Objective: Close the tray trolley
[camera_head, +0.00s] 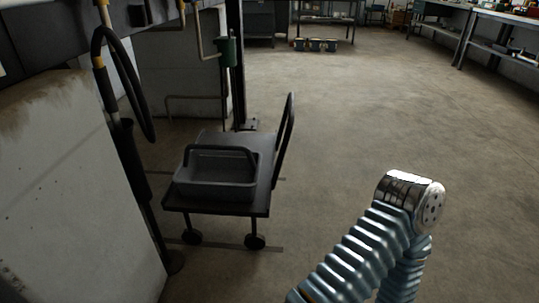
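The tray trolley (262,202) stands on the floor left of centre. It is a dark, low, flat cart on small black wheels, with an upright black push handle (287,138) at its right side. A dark grey tray (215,190) with a raised carrying handle sits on its top. A ribbed pale-blue arm of mine with a chrome elbow shows at the lower right, well apart from the trolley. Neither gripper shows in this view.
A white, stained block (70,180) and a dark post with a hose (130,170) stand close to the trolley's left. Workbenches (490,25) line the back right, and a shelf (325,18) stands at the back. The floor right of the trolley is clear.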

